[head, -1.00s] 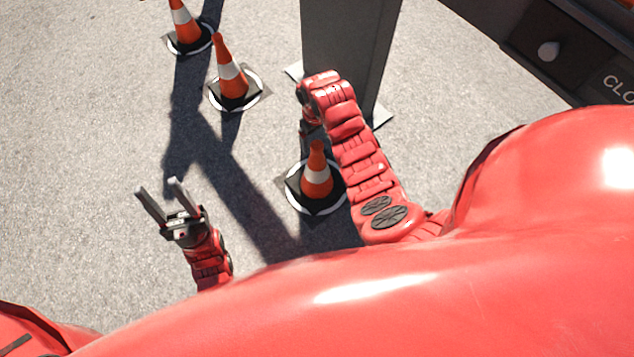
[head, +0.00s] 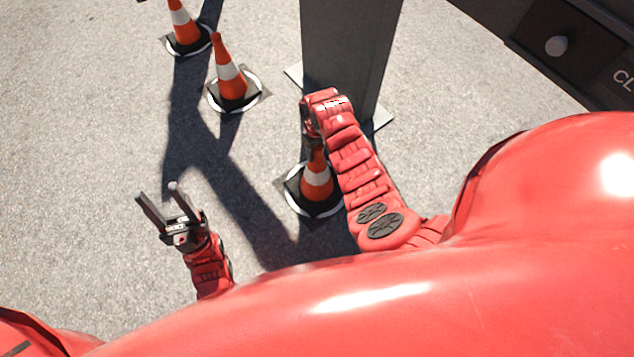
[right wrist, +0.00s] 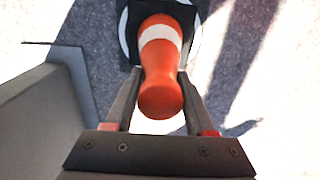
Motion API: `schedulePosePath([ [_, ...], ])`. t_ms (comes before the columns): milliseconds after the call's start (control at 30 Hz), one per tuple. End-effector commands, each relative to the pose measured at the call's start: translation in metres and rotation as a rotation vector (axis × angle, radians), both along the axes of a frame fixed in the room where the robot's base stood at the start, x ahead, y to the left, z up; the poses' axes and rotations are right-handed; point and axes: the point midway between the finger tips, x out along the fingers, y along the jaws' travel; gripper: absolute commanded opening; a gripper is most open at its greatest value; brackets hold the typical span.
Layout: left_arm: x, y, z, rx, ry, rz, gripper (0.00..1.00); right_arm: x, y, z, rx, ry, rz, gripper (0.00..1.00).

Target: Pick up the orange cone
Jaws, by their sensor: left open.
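An orange cone with a white band (head: 317,182) stands upright on a black square base over a white ring, beside my right arm in the head view. In the right wrist view the cone (right wrist: 160,70) points toward the camera. My right gripper (right wrist: 160,73) is open, with one finger on each side of the cone and narrow gaps visible. In the head view my right arm hides this gripper and part of the cone's top. My left gripper (head: 157,190) is open and empty above the pavement at the left.
Two more orange cones stand on black bases at the upper left, one nearer (head: 229,75) and one farther (head: 184,28). A grey post (head: 345,50) rises just behind my right arm. A dark panel (head: 560,45) is at the upper right. The pavement at the left is clear.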

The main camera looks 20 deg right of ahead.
Motion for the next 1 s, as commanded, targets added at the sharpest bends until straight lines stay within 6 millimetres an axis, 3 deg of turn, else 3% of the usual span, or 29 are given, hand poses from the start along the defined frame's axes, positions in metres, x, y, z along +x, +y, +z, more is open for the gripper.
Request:
schedulePosePath([
  [33, 0.000, 0.000, 0.000, 0.000, 0.000, 0.000, 0.50, 0.000, 0.000, 0.000, 0.000, 0.000, 0.000, 0.40],
  [267, 0.000, 0.000, 0.000, 0.000, 0.000, 0.000, 0.50, 0.000, 0.000, 0.000, 0.000, 0.000, 0.000, 0.00],
  [767, 0.000, 0.000, 0.001, 0.000, 0.000, 0.000, 0.50, 0.000, 0.000, 0.001, 0.000, 0.000, 0.000, 0.00],
  [1000, 0.000, 0.000, 0.007, 0.000, 0.000, 0.000, 0.50, 0.001, 0.000, 0.014, 0.001, -0.003, 0.000, 0.00],
])
